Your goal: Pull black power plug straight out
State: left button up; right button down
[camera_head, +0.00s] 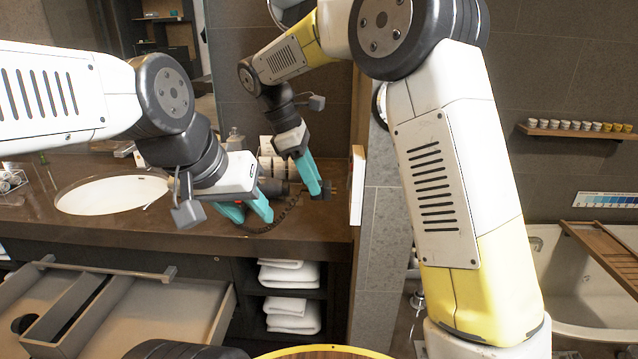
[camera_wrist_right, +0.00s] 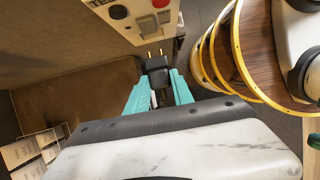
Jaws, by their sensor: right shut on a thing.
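The black power plug (camera_wrist_right: 157,70) is between the teal fingers of my right gripper (camera_wrist_right: 158,92), which is shut on it. Its two gold prongs show bare in the right wrist view, pointing at the pale socket panel (camera_wrist_right: 125,12). In the head view the right gripper (camera_head: 318,188) is above the counter, left of the panel's white edge (camera_head: 357,185), with the dark plug (camera_head: 327,191) at its tips. A black coiled cord (camera_head: 285,214) runs along the counter. My left gripper (camera_head: 246,214) is low over the counter near the cord, its fingers apart.
The brown counter (camera_head: 200,228) holds a white basin (camera_head: 112,194) at left and bottles (camera_head: 268,150) behind the grippers. An open drawer (camera_head: 190,310) juts out at lower left. Folded towels (camera_head: 292,312) lie on shelves below. A tiled wall edge (camera_head: 385,230) stands right of the panel.

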jog(key=v, duration=0.6)
jog(key=shift+r, duration=0.3)
dwell(0.4)
